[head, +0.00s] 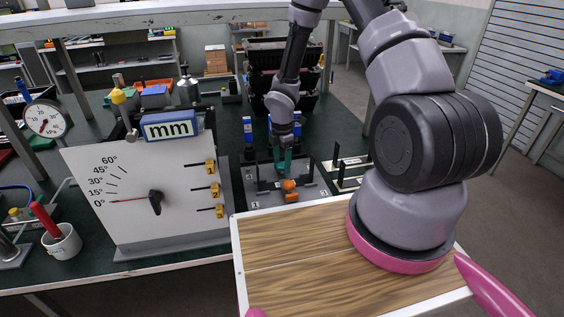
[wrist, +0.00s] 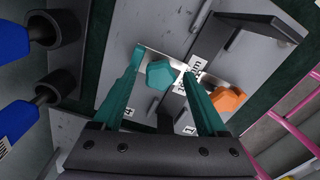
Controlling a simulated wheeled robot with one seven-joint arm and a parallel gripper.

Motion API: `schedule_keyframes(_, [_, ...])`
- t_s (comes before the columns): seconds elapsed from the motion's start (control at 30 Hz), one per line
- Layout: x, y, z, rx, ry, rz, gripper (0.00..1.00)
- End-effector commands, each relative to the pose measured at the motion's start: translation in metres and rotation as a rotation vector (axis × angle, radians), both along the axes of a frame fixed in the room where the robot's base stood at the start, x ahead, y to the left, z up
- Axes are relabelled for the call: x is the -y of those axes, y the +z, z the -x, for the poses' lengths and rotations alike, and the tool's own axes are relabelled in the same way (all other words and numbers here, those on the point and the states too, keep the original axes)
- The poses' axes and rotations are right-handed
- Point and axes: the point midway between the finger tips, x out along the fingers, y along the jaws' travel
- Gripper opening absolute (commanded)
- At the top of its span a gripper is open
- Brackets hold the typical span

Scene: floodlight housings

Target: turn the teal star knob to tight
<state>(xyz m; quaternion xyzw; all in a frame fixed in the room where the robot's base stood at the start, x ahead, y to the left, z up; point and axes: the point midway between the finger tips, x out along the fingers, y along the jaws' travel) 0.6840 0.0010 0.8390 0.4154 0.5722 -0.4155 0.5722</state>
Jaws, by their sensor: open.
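The teal knob (wrist: 160,75) shows in the wrist view on a light metal strip over a grey plate. It lies between the two teal fingers of my open gripper (wrist: 163,66), nearer the left finger. I cannot tell whether either finger touches it. In the head view my gripper (head: 284,160) points down over the grey fixture plate (head: 310,187); the teal knob cannot be told apart from the teal fingers there. No tight mark is readable.
An orange knob (wrist: 228,99) sits right of my right finger, and also shows in the head view (head: 291,190). Two blue-handled parts (wrist: 12,40) stand at the left in the wrist view. A dark bracket (wrist: 262,30) is at the upper right. A dial board (head: 130,215) stands left of the fixture.

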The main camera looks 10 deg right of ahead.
Motion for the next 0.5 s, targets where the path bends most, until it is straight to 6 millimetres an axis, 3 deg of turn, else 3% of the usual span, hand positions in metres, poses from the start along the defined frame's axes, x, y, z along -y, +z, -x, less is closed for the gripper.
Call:
schedule_keyframes(0.2, [0.0001, -0.0005, -0.0001, 0.0, 0.0, 0.0, 0.75])
schedule_keyframes(0.23, [0.0001, -0.0005, -0.0001, 0.0, 0.0, 0.0, 0.71])
schedule_keyframes(0.4, [0.0001, -0.0004, -0.0001, 0.0, 0.0, 0.0, 0.06])
schedule_keyframes(0.43, [0.0001, -0.0003, -0.0001, 0.0, 0.0, 0.0, 0.0])
schedule_keyframes(0.5, [0.0001, -0.0003, -0.0001, 0.0, -0.001, 0.0, 0.0])
